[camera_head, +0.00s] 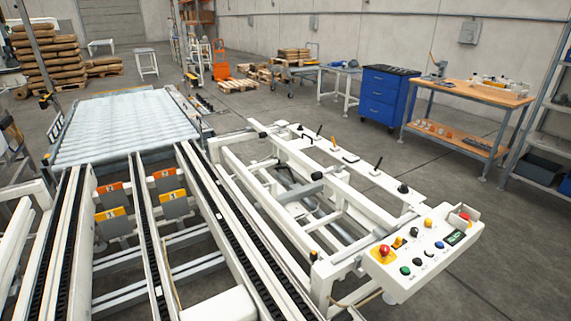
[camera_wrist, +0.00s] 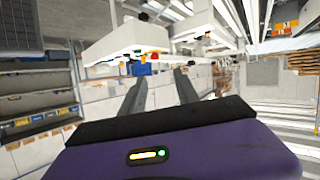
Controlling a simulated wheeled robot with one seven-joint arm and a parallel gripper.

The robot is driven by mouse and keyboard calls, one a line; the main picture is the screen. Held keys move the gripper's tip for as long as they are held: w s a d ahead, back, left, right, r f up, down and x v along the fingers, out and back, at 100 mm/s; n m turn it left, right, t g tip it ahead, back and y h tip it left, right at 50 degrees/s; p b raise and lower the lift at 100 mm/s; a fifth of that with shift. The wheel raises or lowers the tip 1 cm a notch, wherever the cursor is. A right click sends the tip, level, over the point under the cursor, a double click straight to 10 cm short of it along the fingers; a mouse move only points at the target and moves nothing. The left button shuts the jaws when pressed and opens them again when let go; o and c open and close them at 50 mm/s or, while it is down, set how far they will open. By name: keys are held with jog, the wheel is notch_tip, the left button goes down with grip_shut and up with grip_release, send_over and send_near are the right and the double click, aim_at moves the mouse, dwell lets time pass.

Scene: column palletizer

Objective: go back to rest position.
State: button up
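My gripper (camera_wrist: 159,78) shows in the wrist view, with its purple body at the bottom and two grey fingers reaching up. The fingers stand apart with nothing held between them, and they touch nothing that I can see. In the wrist view the surroundings look tilted, and a white control panel (camera_wrist: 128,42) appears beyond the fingertips. In the head view neither my arm nor my gripper shows. The same white control panel (camera_head: 425,262) stands there at the lower right, with a red knob on a yellow base, several buttons and levers behind it.
A conveyor with black chain tracks (camera_head: 145,225) and a roller bed (camera_head: 125,125) fills the left. A white frame (camera_head: 290,215) with levers stands beside it. A blue drawer cabinet (camera_head: 388,92) and wooden workbench (camera_head: 470,92) stand at the back right. Grey floor (camera_head: 330,125) lies clear between.

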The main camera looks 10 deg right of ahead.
jog(key=s+a+r+y, duration=0.1)
jog(key=s+a+r, duration=0.3)
jog(key=s, duration=0.4)
jog(key=s+a+r+n+t+y, duration=0.1)
jog(key=s+a+r, duration=0.4)
jog(key=s, duration=0.4)
jog(key=s+a+r+n+y, duration=0.1)
jog(key=s+a+r+y, duration=0.1)
jog(key=s+a+r, duration=0.3)
jog(key=s, duration=0.3)
jog(key=shift+s+a+r+t, duration=0.25)
jog(key=shift+s+a+t, duration=0.05)
jog(key=shift+s, duration=0.1)
